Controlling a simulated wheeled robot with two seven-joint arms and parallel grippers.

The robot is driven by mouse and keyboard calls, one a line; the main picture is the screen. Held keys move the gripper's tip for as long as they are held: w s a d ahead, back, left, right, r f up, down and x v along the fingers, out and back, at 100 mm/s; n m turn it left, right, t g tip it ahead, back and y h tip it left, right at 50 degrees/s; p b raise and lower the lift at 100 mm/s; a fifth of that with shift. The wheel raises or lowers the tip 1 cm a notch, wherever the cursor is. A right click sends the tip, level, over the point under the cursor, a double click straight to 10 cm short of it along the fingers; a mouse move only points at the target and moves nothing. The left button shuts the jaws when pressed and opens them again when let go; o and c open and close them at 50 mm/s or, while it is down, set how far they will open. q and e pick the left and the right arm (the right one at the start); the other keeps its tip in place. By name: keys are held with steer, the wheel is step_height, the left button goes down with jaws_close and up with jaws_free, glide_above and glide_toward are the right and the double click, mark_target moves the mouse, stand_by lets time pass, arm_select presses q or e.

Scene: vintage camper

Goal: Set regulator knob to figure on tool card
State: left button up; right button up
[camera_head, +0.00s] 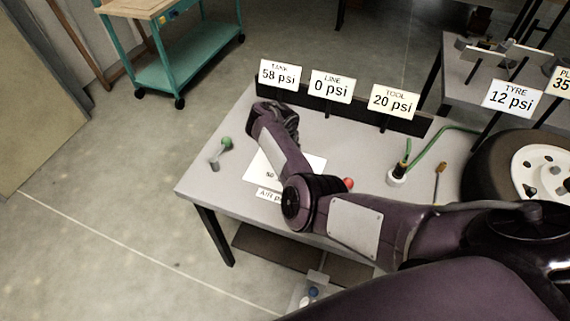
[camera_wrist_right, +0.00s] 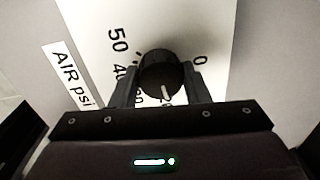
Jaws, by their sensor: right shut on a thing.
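The regulator knob (camera_wrist_right: 160,70) is round and black with a white pointer line. It stands on a white dial plate (camera_wrist_right: 205,25) printed with 50, 40 and 0. My right gripper (camera_wrist_right: 160,92) is shut on the knob, one finger on each side. In the head view my right arm covers the knob, and part of the dial plate (camera_head: 313,165) shows. The TOOL card (camera_head: 394,100) reads 20 psi. My left gripper is not in view.
Other cards read TANK 58 psi (camera_head: 278,75), LINE 0 psi (camera_head: 330,87) and TYRE 12 psi (camera_head: 511,98). A green-topped lever (camera_head: 224,145) stands left of the dial. A red ball (camera_head: 348,184), a white fitting with green hose (camera_head: 397,177) and a tyre (camera_head: 490,160) are to the right.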

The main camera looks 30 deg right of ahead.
steer(key=shift+m+b, duration=0.3)
steer(key=shift+m, duration=0.3)
steer(key=o, duration=1)
steer(key=r+p, duration=0.2)
steer(key=r, duration=0.5)
steer(key=shift+a+r, duration=0.1)
steer(key=shift+a, duration=0.1)
steer(key=shift+s+r, duration=0.1)
steer(key=shift+r, duration=0.25)
steer(key=shift+f, duration=0.1)
